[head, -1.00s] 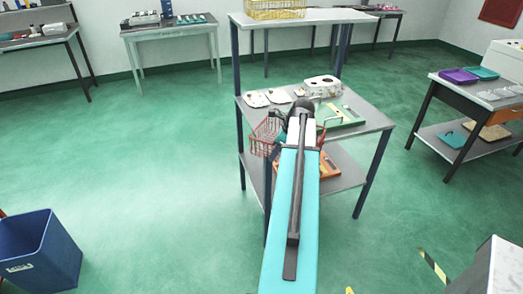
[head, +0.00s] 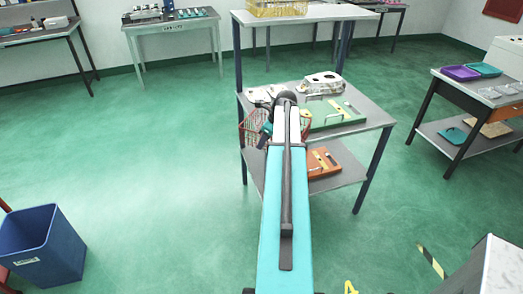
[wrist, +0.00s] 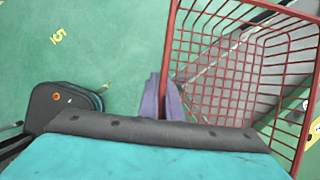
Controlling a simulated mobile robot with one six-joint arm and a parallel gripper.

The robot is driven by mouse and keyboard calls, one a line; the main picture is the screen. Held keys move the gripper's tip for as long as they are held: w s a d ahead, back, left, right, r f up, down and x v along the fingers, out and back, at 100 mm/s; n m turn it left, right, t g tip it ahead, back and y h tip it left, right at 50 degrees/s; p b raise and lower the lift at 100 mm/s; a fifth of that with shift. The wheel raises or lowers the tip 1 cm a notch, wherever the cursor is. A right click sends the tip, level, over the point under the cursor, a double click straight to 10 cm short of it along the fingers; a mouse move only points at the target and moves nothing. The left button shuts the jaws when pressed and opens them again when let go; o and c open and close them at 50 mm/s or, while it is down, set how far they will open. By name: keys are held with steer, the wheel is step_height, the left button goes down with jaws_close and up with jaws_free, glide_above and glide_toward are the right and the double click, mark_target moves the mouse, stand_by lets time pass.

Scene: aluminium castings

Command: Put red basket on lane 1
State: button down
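The red basket (head: 250,128), a wire one, shows on both sides of my arm's far end, at the front left of a shelved table in the head view. In the wrist view, the red basket (wrist: 168,42) fills the right side. My gripper (wrist: 164,92) has its two purple-grey fingers close together around the basket's left edge, and looks shut on it. In the head view, my arm hides the fingers. A yellow number 5 (wrist: 59,36) is on the green floor in the wrist view. I cannot make out a lane 1 mark.
The shelved table (head: 375,112) bears a white casting (head: 322,83) and a green fixture (head: 350,113). An orange fixture (head: 325,165) lies on its lower shelf. A blue bin (head: 45,245) stands at the left. A yellow floor number (head: 350,287) shows at the bottom.

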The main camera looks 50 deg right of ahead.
steer(key=shift+f+p, duration=0.85)
steer(key=shift+f, duration=0.85)
steer(key=shift+f, duration=0.1)
steer(key=c, duration=2)
jaws_free()
steer(key=shift+f, duration=0.1)
steer(key=shift+r, duration=0.25)
steer(key=shift+b+v, duration=1.5)
steer(key=shift+v, duration=4.45)
steer(key=shift+f, duration=0.1)
